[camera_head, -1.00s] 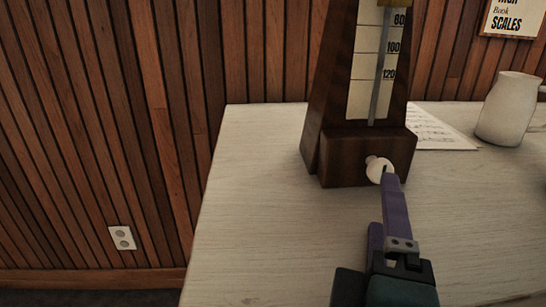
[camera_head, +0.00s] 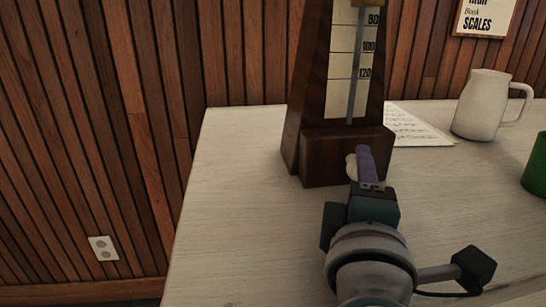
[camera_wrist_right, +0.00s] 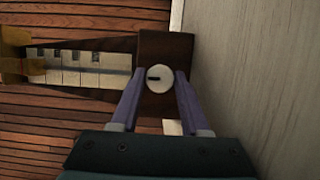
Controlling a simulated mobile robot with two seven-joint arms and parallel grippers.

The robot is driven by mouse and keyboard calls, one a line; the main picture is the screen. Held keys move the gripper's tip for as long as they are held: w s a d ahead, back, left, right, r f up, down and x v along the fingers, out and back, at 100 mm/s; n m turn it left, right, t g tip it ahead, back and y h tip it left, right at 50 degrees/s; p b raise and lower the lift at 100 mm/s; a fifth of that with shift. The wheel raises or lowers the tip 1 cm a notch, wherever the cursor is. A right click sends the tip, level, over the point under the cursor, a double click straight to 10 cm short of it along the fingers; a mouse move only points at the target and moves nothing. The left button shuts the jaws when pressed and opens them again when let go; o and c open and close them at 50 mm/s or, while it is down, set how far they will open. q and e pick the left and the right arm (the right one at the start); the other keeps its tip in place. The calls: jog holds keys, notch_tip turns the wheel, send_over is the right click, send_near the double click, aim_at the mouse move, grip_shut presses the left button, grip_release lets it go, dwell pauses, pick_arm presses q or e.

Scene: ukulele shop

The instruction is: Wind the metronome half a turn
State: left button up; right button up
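The metronome (camera_head: 338,153) is a dark wooden pyramid with a white scale on its front. It stands upright on the pale table, and in the right wrist view it lies sideways (camera_wrist_right: 165,46). Its round white winding knob (camera_wrist_right: 159,77) has a dark slot and sits low on the front face; in the head view the knob (camera_head: 351,168) is partly hidden by a finger. My right gripper (camera_wrist_right: 160,76) has its two purple fingers on opposite sides of the knob, apparently touching it. The right gripper also shows in the head view (camera_head: 364,166). My left gripper is not in view.
The pale table (camera_head: 240,210) is clear left of the metronome. A sheet of music (camera_head: 415,128) lies behind it on the right. A white jug (camera_head: 482,105) and a green object (camera_head: 537,165) stand farther right. A slatted wood wall (camera_head: 90,150) is behind.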

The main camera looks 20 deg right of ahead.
grip_shut()
